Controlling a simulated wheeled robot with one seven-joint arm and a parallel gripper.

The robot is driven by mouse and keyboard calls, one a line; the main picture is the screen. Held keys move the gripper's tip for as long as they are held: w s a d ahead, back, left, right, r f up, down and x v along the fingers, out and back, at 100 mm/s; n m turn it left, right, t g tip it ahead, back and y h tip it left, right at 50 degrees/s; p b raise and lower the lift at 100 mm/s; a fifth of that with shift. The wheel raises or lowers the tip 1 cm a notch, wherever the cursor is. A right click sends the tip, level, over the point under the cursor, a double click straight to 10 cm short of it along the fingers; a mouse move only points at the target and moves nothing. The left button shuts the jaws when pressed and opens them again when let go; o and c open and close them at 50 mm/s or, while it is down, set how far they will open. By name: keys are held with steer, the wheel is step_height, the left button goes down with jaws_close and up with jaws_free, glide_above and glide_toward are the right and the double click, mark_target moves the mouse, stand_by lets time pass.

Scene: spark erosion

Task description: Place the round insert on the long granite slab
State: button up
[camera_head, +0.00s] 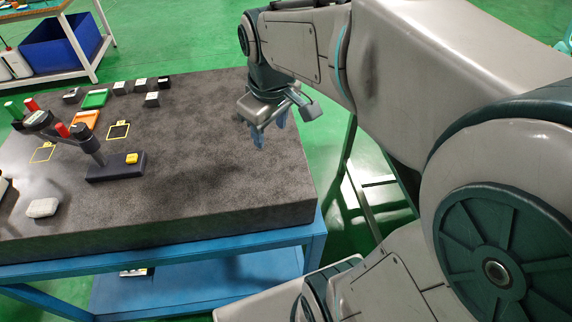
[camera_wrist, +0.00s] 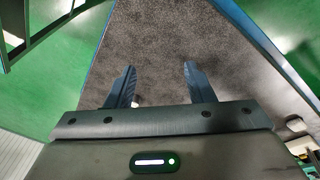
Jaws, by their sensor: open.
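The long granite slab (camera_head: 215,180) is a thick dark grey speckled block on a blue stand. It also fills the middle of the wrist view (camera_wrist: 160,45). My gripper (camera_head: 270,130) is above the slab's right part, with its blue fingers pointing down. In the wrist view the fingers (camera_wrist: 160,68) are wide apart with bare slab between them. I cannot pick out a round insert for sure in either view. A small pale spot (camera_wrist: 136,101) shows by the left finger; I cannot tell what it is.
A gauge stand (camera_head: 116,166) with a yellow button, a green tray (camera_head: 95,99), an orange tray (camera_head: 85,119), several small blocks (camera_head: 142,86) and a white rounded object (camera_head: 42,208) occupy the slab's left part. Its middle and right are clear. A blue bin (camera_head: 60,42) is beyond.

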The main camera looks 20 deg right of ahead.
steer(key=s+f+m, duration=0.4)
steer(key=s+m, duration=0.1)
steer(key=s, duration=0.3)
steer(key=shift+s+d+f+m+t, duration=0.2)
steer(key=shift+s+m+t, duration=0.1)
steer(key=shift+s+t, duration=0.1)
stand_by(0.6)
